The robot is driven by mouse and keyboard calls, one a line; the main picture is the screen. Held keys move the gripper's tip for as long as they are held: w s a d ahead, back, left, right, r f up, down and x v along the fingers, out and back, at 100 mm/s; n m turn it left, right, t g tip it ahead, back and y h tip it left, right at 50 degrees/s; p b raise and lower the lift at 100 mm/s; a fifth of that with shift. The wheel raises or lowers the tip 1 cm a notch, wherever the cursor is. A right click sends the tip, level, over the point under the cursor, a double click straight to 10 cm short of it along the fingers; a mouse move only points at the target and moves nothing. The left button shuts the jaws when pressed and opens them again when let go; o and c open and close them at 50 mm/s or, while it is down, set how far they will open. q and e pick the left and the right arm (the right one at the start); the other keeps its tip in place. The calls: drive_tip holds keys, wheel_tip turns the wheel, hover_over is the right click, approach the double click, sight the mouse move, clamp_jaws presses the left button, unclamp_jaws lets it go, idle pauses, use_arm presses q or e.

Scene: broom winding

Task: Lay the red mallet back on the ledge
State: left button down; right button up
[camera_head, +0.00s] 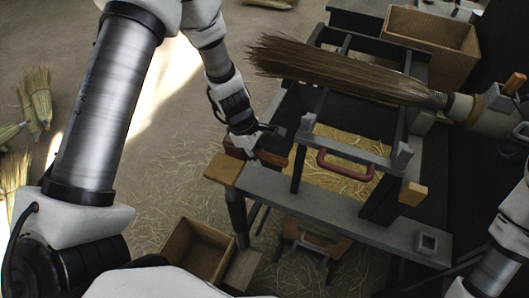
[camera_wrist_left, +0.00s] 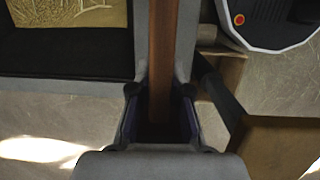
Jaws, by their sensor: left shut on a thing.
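My left gripper (camera_head: 258,150) is shut on the red mallet, above the left end of the work frame. Dark red-brown parts of the mallet (camera_head: 273,160) show on both sides of the fingers in the head view. In the left wrist view a long brown piece of the mallet (camera_wrist_left: 162,40) runs between the two fingers (camera_wrist_left: 160,95); its ends are out of sight or hidden. A grey ledge (camera_head: 310,205) runs along the front of the frame, below and right of the gripper. I cannot tell whether the mallet touches anything. My right gripper is not in view.
A bristle broom (camera_head: 340,75) lies across the frame, held in a chuck (camera_head: 480,112) at right. A red loop handle (camera_head: 345,168) stands behind the ledge. A wooden block (camera_head: 223,168) is at the ledge's left end.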

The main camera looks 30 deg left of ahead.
sight(261, 179)
use_arm(q)
wheel_tip(261, 179, down, 9)
drive_tip(key=b, duration=0.8)
drive_tip(key=shift+w+r, duration=0.1)
drive_tip(key=shift+r, duration=0.05)
drive_tip(key=shift+r, duration=0.1)
drive_tip(key=c, duration=1)
unclamp_jaws()
drive_tip(key=shift+c, duration=0.2)
